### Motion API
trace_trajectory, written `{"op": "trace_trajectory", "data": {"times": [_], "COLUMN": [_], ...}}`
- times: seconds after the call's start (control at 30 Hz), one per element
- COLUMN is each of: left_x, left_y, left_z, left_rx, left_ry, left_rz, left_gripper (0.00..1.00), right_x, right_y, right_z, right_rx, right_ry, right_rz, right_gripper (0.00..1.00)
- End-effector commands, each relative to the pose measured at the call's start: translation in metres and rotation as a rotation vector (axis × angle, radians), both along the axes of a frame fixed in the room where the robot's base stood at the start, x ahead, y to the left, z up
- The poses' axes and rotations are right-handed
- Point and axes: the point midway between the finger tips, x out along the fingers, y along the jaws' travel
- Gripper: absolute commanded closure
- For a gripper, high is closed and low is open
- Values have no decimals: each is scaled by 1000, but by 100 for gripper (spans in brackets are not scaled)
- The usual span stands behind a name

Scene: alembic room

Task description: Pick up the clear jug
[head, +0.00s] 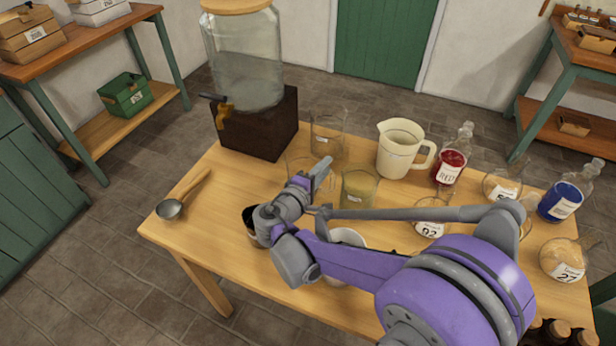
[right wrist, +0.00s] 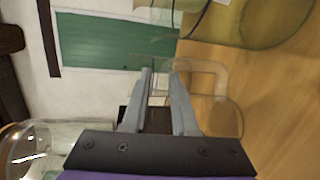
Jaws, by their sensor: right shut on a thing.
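The clear jug (head: 296,168) is a faint see-through outline on the wooden table, partly hidden behind my right gripper (head: 322,172). In the right wrist view my right gripper (right wrist: 165,72) has its fingers close together on part of the clear jug (right wrist: 238,112), whose pale handle loop shows beside the fingertips. The exact contact is hard to make out through the glass. I cannot tell whether the jug is clear of the table. My left gripper is not in view.
A clear beaker (head: 328,132) stands behind and a beaker of yellowish liquid (head: 359,190) close on the right. A cream jug (head: 397,150), red bottle (head: 450,168) and blue bottle (head: 562,202) stand further right. A large dispenser (head: 245,60) stands back left. A ladle (head: 170,209) lies left.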

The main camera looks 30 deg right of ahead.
Motion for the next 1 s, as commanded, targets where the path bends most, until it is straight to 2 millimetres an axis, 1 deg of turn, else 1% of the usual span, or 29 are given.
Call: {"op": "trace_trajectory", "data": {"times": [0.03,0.7,0.9,1.0], "left_x": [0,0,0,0], "left_y": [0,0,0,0], "left_z": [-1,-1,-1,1], "left_rx": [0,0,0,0], "left_ry": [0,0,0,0], "left_rz": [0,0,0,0], "left_gripper": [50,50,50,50], "right_x": [0,0,0,1], "right_y": [3,3,4,3], "right_z": [-5,-6,-5,0], "right_rx": [14,15,13,13], "right_ry": [5,4,4,4], "right_rz": [5,8,8,9], "right_gripper": [100,100,100,100]}}
